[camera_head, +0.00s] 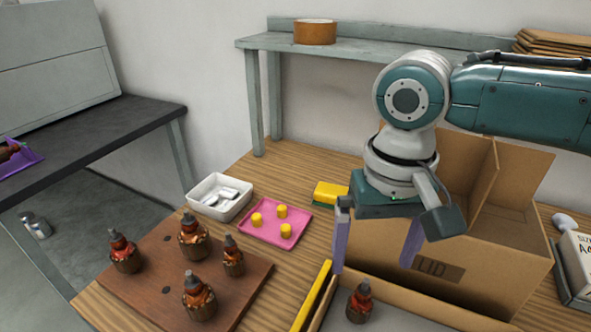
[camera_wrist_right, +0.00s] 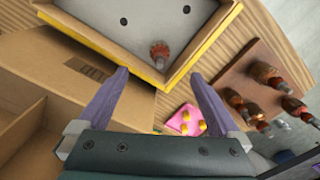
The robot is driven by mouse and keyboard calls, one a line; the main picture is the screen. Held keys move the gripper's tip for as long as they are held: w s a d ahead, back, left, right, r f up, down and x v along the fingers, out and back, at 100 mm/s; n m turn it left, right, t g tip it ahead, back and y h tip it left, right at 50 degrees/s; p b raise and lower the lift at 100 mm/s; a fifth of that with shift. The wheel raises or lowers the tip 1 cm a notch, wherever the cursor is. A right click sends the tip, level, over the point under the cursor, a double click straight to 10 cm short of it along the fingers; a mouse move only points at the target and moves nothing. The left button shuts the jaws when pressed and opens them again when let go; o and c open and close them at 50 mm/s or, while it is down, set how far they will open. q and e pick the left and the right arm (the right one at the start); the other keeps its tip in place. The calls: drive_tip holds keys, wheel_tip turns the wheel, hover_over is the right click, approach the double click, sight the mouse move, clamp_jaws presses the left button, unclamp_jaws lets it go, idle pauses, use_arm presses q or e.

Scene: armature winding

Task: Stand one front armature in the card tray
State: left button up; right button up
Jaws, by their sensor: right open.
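Several armatures with copper windings and dark red tops stand on a brown wooden board (camera_head: 150,268); the front one (camera_head: 199,297) is nearest me. The card tray (camera_head: 400,318), grey-floored with a yellow edge, is at the bottom of the head view and partly cut off. One armature (camera_head: 360,303) stands in it near its edge; it also shows in the right wrist view (camera_wrist_right: 159,52). My right gripper (camera_head: 373,262) is open and empty, its purple fingers above the region between the tray and the cardboard box. My left gripper is not in view.
A pink tray (camera_head: 270,236) with yellow pieces, a white bin (camera_head: 220,207) and a yellow-green block (camera_head: 330,193) lie behind. A grey shelf (camera_head: 370,62) runs along the wall.

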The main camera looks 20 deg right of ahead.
wheel_tip(320, 180, up, 10)
drive_tip(key=p, duration=0.1)
idle(0.4)
